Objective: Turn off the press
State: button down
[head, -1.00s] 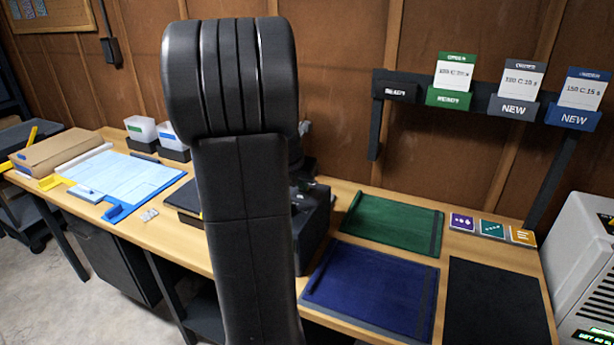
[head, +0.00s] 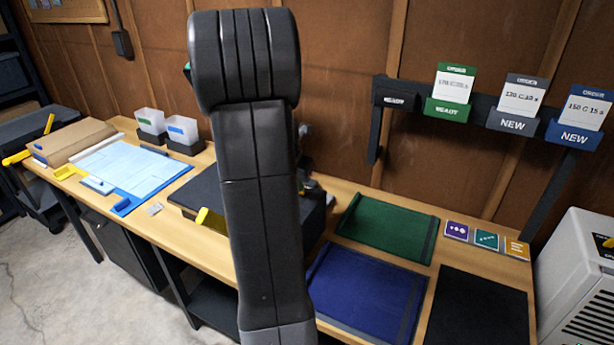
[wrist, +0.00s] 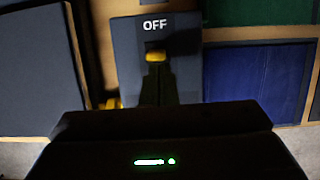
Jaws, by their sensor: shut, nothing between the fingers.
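The press (head: 318,212) is a dark machine on the bench, mostly hidden behind my arm in the head view. Its flat dark plate (head: 205,188) with a yellow handle (head: 210,219) shows to the left of my arm. In the wrist view a grey panel (wrist: 127,50) of it carries the word OFF. My gripper (wrist: 156,68) is shut and empty, its dark fingers over this panel just below the word. A small yellow piece (wrist: 155,56) shows at the fingertips; I cannot tell whether they touch it. In the head view my gripper is hidden.
A green mat (head: 385,228) and a blue mat (head: 362,290) lie right of the press, with a black mat (head: 478,310) beyond. Order cards hang on a dark rail (head: 475,108). A clipboard (head: 135,170), bins (head: 182,130) and a box (head: 75,142) are at left.

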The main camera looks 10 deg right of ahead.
jog(key=shift+w+d+r+p, duration=0.25)
jog(key=shift+r+p, duration=0.1)
jog(key=shift+p, duration=0.25)
jog(key=shift+w+f, duration=0.1)
jog(key=shift+a+f, duration=0.1)
jog(key=shift+r, duration=0.2)
jog(key=shift+r+p, duration=0.65)
jog(key=shift+p, duration=0.2)
